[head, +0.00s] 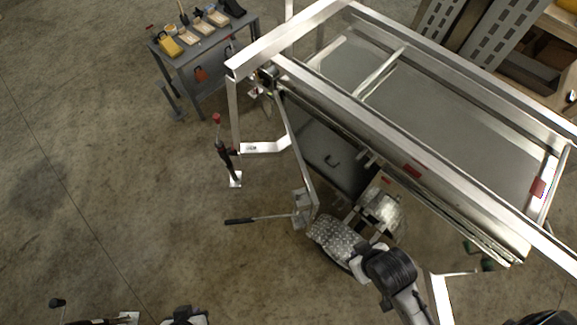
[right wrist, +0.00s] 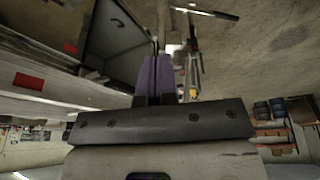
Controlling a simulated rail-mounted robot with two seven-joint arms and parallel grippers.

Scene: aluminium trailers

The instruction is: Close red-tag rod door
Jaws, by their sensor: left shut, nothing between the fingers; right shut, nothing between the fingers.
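A rod door (head: 298,150) stands open, seen nearly edge-on, angled out from the trailer (head: 330,105). A rod with a black grip (head: 240,221) sticks out left from its lower end; the grip also shows at the top of the right wrist view (right wrist: 205,12). Small red markings (head: 412,171) sit on the trailer's side rail; I cannot tell whether one is the door's tag. My right gripper (right wrist: 155,75) is shut and empty beside the door's edge; contact is unclear. My left gripper (head: 185,317), partly cut off at the bottom edge, is shut and empty, away from the door.
A dark panel with a handle (head: 330,160) lies in the opening behind the door. A stand with a red knob (head: 228,155) is left of the door. A grey workbench (head: 205,45) with tools stands at the upper left. The concrete floor at left is mostly clear.

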